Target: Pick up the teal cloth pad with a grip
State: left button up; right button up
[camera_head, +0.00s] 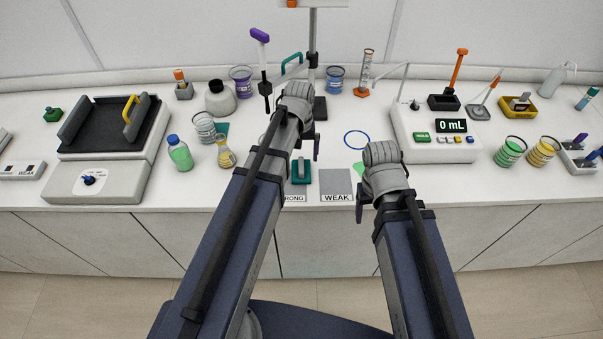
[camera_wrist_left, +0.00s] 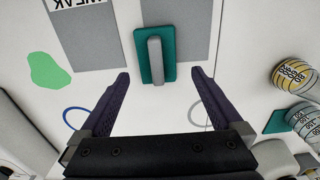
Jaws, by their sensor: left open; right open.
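The teal cloth pad (camera_head: 301,176) with a grey grip bar on top lies on the bench, over the grey square labelled STRONG. In the left wrist view the pad (camera_wrist_left: 168,73) is just ahead of my left gripper (camera_wrist_left: 160,74). The lower end of its grey bar (camera_wrist_left: 155,60) lies between the two fingertips in the picture. The jaws are open, with a clear gap on each side of the pad. I cannot tell the height of the fingertips above it. My right gripper (camera_head: 362,205) is open and empty near the bench's front edge, right of the WEAK square.
The grey WEAK square (camera_head: 336,183) lies right of the pad. A green patch (camera_wrist_left: 49,71) and blue ring (camera_head: 357,140) lie nearby. A yellow beaker (camera_head: 226,155) and green bottle (camera_head: 180,153) stand to the left. A 0 mL device (camera_head: 435,140) stands right.

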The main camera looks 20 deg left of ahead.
aim_at(301, 163)
pick_arm(q)
jog(key=shift+f, duration=0.15)
jog(key=f+b, duration=0.5)
jog(key=shift+d, duration=0.2)
jog(key=shift+r, duration=0.1)
jog(key=c, duration=1.3)
